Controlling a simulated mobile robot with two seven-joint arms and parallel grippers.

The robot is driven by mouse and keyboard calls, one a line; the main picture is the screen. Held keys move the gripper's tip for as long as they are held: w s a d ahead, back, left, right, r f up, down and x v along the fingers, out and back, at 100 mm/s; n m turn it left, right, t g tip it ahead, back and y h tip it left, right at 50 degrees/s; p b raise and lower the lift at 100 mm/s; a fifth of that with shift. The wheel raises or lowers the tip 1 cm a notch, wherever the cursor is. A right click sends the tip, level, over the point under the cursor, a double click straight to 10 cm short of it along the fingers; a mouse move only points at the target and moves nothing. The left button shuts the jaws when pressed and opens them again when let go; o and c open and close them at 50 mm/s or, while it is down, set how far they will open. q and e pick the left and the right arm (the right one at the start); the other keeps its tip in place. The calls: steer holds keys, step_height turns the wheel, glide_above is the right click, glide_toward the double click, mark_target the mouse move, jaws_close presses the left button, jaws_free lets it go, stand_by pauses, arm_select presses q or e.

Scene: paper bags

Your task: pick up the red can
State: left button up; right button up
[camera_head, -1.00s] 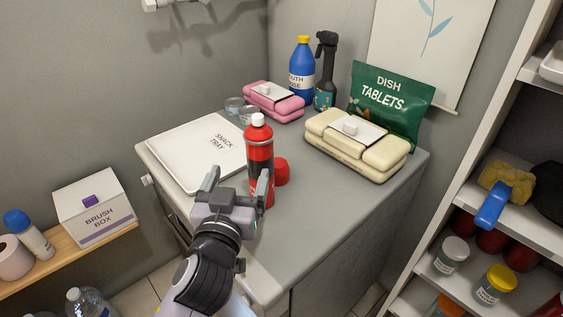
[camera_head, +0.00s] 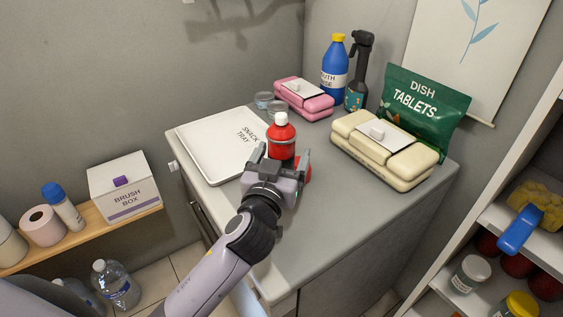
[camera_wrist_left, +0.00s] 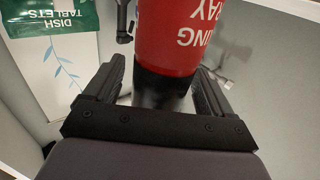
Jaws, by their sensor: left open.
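The red can (camera_head: 281,142), a spray can with a white cap, stands upright on the grey counter. My left gripper (camera_head: 281,158) is open, with one finger on either side of the can's lower part, which the gripper hides in the head view. In the left wrist view the can (camera_wrist_left: 182,38) shows red with white lettering and a black band below, between the two spread fingers (camera_wrist_left: 160,88). I cannot tell whether either finger touches it. My right gripper is not in view.
A snack tray (camera_head: 212,158) lies left of the can. The counter's front is clear.

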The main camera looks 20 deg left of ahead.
arm_select(q)
steer(key=shift+w, duration=0.65)
steer(key=shift+c, duration=0.3)
steer(key=c, duration=1.3)
steer(key=shift+c, duration=0.2)
steer(key=shift+r, duration=0.15)
